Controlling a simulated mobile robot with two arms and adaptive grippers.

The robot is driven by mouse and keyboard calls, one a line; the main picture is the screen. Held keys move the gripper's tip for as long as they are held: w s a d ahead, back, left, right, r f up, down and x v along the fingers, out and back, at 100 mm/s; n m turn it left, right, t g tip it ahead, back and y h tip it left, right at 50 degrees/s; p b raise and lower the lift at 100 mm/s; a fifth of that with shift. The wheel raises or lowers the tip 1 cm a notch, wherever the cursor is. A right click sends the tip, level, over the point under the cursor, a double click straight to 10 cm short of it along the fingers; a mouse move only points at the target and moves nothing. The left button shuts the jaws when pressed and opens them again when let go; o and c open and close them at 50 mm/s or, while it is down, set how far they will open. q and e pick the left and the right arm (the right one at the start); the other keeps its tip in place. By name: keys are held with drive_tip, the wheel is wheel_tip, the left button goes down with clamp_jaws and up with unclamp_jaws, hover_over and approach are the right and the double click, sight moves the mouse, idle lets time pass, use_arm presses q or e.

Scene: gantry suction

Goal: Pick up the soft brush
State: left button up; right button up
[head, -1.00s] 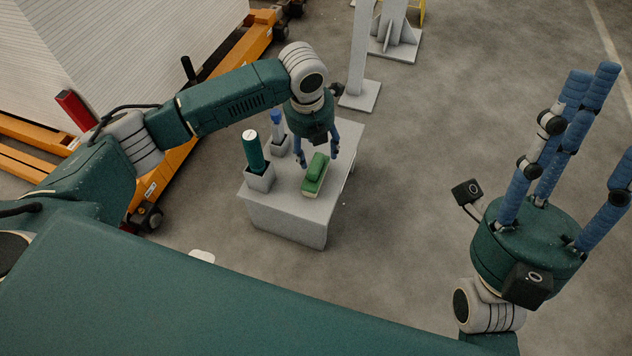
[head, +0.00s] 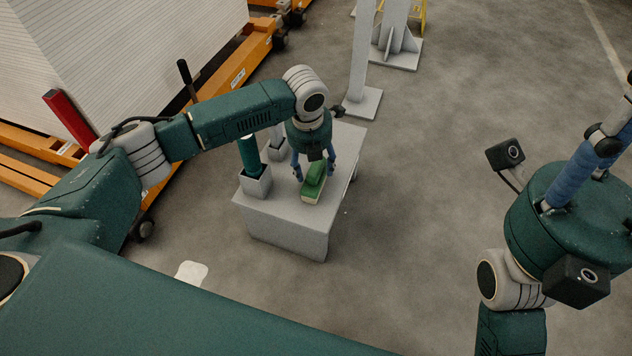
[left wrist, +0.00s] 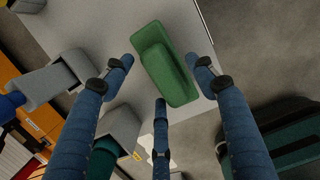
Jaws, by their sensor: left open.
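The soft brush (head: 313,184), a green block-like body with a raised green grip and a paler underside, lies on the grey table (head: 285,215). It also shows in the left wrist view (left wrist: 166,66). My left gripper (head: 314,167) is open above the brush, pointing down. In the left wrist view its three blue fingers (left wrist: 160,78) stand around the brush, one on each side and one below, with nothing gripped. Whether they touch it I cannot tell. My right gripper (head: 598,140) is raised at the right edge, far from the table, its fingertips out of the picture.
A green cylinder (head: 250,155) stands in a grey square holder (head: 256,184) left of the brush. A second grey holder (head: 276,151) is behind it, partly hidden by my arm. Orange pallet trucks (head: 240,68) stand at the left. A grey post (head: 361,60) rises behind the table.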

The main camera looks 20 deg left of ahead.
use_arm(q)
drive_tip(key=shift+f, duration=0.2)
drive_tip(key=c, duration=1.3)
drive_tip(key=shift+o, duration=0.2)
